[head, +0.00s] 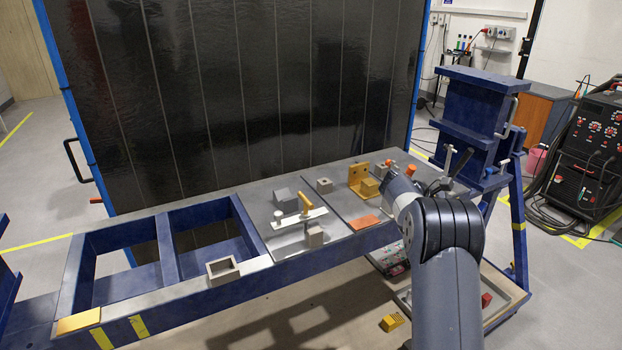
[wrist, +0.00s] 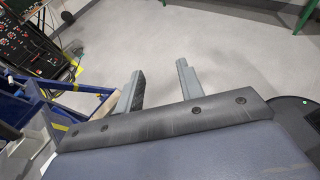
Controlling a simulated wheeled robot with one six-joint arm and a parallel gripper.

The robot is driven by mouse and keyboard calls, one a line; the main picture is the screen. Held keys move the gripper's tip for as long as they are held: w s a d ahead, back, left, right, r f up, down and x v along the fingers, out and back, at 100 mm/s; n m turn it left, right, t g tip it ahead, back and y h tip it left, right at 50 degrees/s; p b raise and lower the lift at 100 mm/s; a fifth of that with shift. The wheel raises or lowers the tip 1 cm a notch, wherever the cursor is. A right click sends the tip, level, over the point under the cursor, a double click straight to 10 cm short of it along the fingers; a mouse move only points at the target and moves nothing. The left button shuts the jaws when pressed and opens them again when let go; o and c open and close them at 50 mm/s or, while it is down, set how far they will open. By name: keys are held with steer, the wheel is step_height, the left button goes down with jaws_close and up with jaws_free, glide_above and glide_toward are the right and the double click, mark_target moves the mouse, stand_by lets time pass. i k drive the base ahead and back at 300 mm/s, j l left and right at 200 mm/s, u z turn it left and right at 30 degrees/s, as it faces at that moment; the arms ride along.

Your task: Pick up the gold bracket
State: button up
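The gold bracket (head: 362,180) is an L-shaped piece with holes in its upright plate. It stands on the grey top of the blue jig table in the head view, just left of my arm's upper end. In the wrist view my gripper (wrist: 160,72) is open, with its two grey fingers wide apart and nothing between them. It faces bare floor, and the bracket does not show there. In the head view I cannot make out the fingers; my arm hides part of that area.
A hollow grey block (head: 222,270) sits on the front rail. A dark panel (head: 250,90) stands behind the table.

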mark_target(367, 188)
steer(key=i+l+u, duration=0.15)
steer(key=u, duration=0.25)
steer(key=l+u, duration=0.35)
steer(key=i+l+u, duration=0.1)
steer(key=l+u, duration=0.3)
steer(key=i+l+u, duration=0.15)
steer(key=l, duration=0.15)
steer(key=l+u, duration=0.15)
steer(key=l, duration=0.2)
steer(key=i, duration=0.05)
